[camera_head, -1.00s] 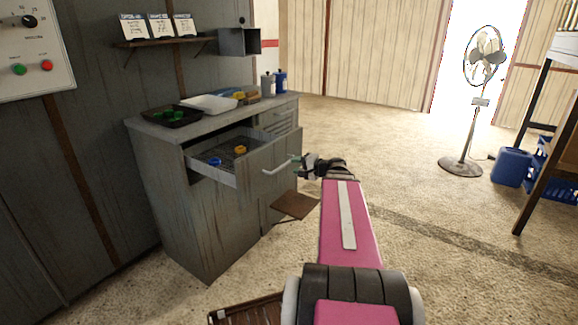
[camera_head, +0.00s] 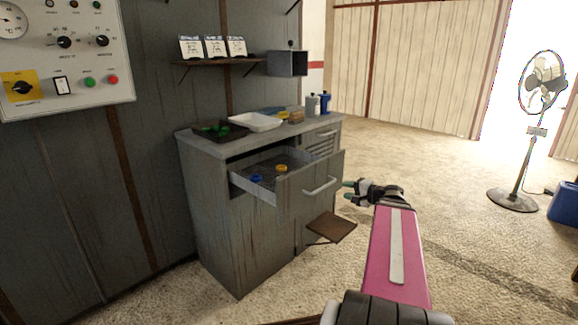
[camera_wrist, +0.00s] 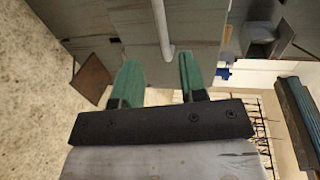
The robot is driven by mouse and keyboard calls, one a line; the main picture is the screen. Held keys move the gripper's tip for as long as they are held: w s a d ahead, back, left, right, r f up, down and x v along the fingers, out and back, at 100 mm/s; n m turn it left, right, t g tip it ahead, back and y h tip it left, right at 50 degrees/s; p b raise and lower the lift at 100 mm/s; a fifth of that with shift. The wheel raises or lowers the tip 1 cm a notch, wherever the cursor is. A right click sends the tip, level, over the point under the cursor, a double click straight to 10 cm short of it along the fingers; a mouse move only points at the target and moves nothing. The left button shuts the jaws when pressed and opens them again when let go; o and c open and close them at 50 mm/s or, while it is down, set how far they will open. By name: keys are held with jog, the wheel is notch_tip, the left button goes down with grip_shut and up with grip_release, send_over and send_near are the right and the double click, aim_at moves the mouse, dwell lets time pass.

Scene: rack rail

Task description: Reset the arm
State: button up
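My gripper (camera_head: 349,190) is at the end of my pink arm, to the right of the grey cabinet (camera_head: 225,215). In the wrist view its two green fingers (camera_wrist: 160,78) stand apart with nothing between their tips. The drawer handle (camera_wrist: 161,30) shows beyond them, and in the head view the handle (camera_head: 320,187) is on the drawer front, left of the gripper and apart from it. The top drawer (camera_head: 262,187) is pulled open and holds a blue item (camera_head: 257,178) and a yellow item (camera_head: 281,168).
A black tray (camera_head: 238,132) and a white tray (camera_head: 275,125) stand on the cabinet top. A brown step (camera_head: 332,227) juts out low at the cabinet's front. A fan (camera_head: 513,200) stands at the right. The floor between is clear.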

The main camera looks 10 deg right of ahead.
jog(key=s+a+f+n+g+h, duration=0.4)
jog(key=s+a+f+n+g, duration=0.1)
jog(key=a+f, duration=0.5)
jog(key=s+a+f+n+g+h, duration=0.5)
jog(key=a+f+g, duration=0.2)
jog(key=a+f, duration=0.4)
jog(key=shift+a+f+n+g, duration=0.25)
jog(key=shift+f+n+g, duration=0.05)
jog(key=shift+f+n, duration=0.1)
